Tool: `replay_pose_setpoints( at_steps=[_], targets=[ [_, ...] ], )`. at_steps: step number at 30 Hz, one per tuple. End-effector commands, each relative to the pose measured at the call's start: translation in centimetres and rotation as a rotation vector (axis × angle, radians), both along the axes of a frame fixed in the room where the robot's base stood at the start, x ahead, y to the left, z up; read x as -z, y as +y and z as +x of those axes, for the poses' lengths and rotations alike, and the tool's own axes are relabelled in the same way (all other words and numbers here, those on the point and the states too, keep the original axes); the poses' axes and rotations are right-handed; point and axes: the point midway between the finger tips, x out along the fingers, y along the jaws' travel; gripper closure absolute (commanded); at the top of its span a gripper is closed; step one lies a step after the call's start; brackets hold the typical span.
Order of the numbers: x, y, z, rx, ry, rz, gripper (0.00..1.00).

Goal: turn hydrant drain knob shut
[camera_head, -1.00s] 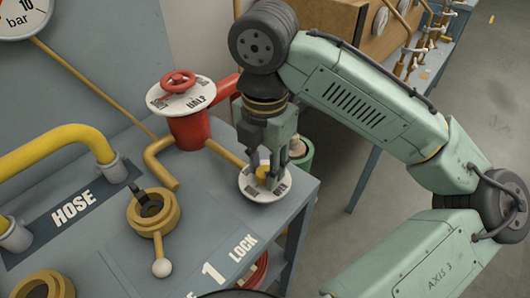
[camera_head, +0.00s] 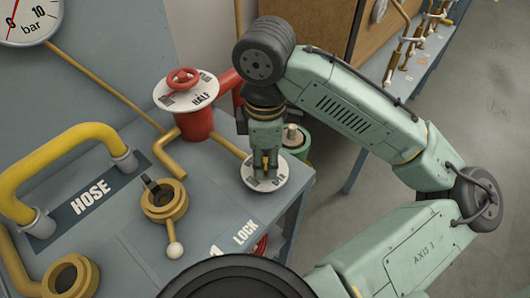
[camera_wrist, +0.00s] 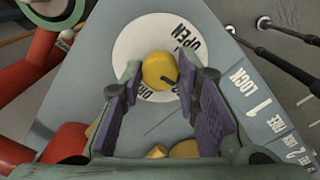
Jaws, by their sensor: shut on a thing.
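The yellow drain knob (camera_wrist: 160,68) stands on a round white dial plate (camera_wrist: 128,40) near the corner of the grey bench top. The plate reads OPEN at its upper right in the wrist view, and a partly hidden word starts with DR. The plate (camera_head: 284,178) also shows in the head view, where the knob is mostly hidden. My gripper (camera_head: 265,167) points down over the plate. In the wrist view its purple-padded fingers (camera_wrist: 160,78) are shut on the knob, one on each side. A small dark mark shows on the knob's lower right.
A red hydrant valve (camera_head: 195,120) with a white HALF disc stands just behind left of my gripper. Yellow pipes, a HOSE label (camera_head: 90,195) and a brass fitting (camera_head: 164,200) lie left. A green cylinder (camera_head: 297,142) is behind right. Open floor lies right.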

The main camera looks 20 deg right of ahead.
Motion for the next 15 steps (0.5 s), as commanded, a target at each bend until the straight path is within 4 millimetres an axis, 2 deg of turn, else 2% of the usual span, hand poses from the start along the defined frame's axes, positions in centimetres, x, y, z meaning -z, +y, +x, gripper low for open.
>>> replay_pose_setpoints(
  at_steps=[7, 15],
  targets=[
    [-0.05, -0.04, -0.02, 0.116, 0.001, -0.002, 0.99],
    [-0.01, -0.06, -0.02, 0.163, 0.001, -0.002, 0.99]
  ],
)
